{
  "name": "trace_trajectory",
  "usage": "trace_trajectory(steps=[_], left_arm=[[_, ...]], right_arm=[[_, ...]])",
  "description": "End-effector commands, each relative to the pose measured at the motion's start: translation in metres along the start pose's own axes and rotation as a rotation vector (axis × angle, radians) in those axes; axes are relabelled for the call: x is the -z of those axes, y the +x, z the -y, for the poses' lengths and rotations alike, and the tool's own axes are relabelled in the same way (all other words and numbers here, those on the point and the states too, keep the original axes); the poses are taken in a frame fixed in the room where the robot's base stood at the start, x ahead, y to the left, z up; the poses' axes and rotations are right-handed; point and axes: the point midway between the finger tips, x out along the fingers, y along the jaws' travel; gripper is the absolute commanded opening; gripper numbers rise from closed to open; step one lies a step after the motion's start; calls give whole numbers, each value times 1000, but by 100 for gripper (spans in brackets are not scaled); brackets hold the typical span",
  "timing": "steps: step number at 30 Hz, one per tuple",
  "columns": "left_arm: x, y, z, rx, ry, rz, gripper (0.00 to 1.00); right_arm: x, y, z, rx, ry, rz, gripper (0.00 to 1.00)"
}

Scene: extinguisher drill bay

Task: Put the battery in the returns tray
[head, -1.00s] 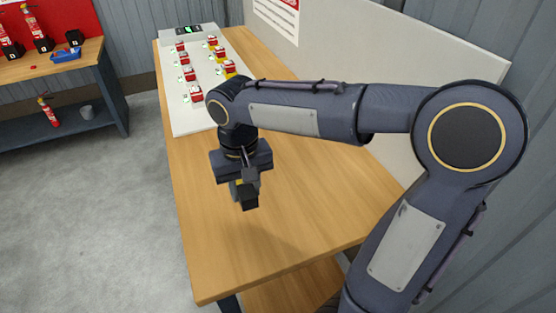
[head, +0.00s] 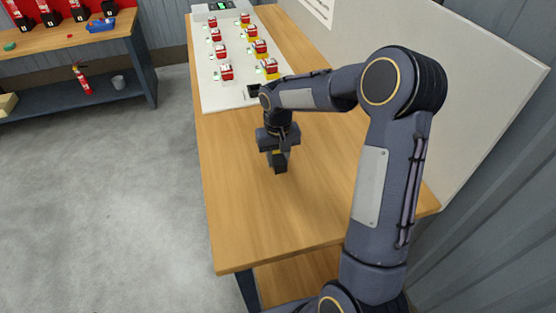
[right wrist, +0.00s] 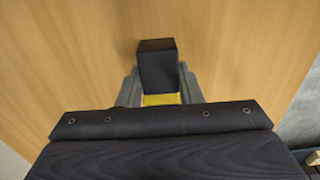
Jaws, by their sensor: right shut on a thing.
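The battery is a black block with a yellow part (head: 280,164), held low over the wooden table; it also shows in the right wrist view (right wrist: 157,66). My right gripper (head: 278,153) points down and is shut on it, with the grey fingers (right wrist: 158,92) at either side of its yellow part. The battery appears clear of the tabletop. My left gripper is not in view.
The wooden table (head: 240,220) is clear near the gripper. A grey partition (head: 440,110) runs along its right side. Open floor (head: 120,200) lies between table and bench.

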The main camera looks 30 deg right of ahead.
Motion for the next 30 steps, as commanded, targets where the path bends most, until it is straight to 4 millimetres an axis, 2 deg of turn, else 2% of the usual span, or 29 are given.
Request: trace_trajectory(steps=[4,16,17,21,30], left_arm=[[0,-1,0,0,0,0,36],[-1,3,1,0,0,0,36],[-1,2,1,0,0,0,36],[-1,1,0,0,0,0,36],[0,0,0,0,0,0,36]], right_arm=[[-1,17,0,1,-1,2,1],[-1,23,1,1,0,0,1],[-1,22,0,1,0,1,36],[-1,21,0,1,0,1,54],[-1,19,0,1,0,1,54]])
